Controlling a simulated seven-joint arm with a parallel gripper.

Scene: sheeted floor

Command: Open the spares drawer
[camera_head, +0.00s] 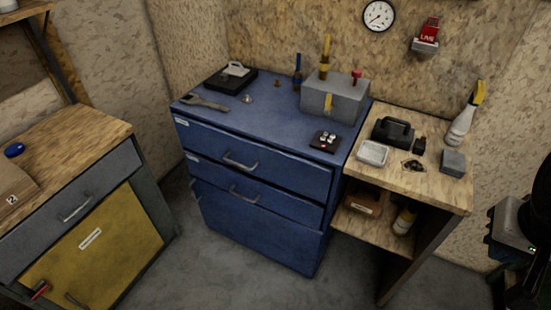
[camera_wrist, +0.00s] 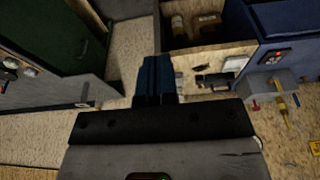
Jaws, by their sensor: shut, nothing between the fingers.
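A blue cabinet (camera_head: 268,262) stands in the middle of the head view. Its upper drawer (camera_head: 205,143) has a grey bar handle (camera_head: 241,161), and the drawer below (camera_head: 285,203) has another handle (camera_head: 244,193). Both look shut or nearly so. Small labels at their left corners are too small to read, so I cannot tell which is the spares drawer. My gripper (camera_wrist: 157,80) is shut and empty in the wrist view, apart from the cabinet (camera_wrist: 283,17), whose blue side shows at the upper right. The fingers are not clearly visible in the head view.
A wooden side bench (camera_head: 435,187) with a spray bottle (camera_head: 461,125), a tray (camera_head: 373,153) and a lower shelf adjoins the cabinet's right. A workbench (camera_head: 75,150) with a grey drawer and yellow door stands left. The floor in front (camera_head: 235,285) is clear.

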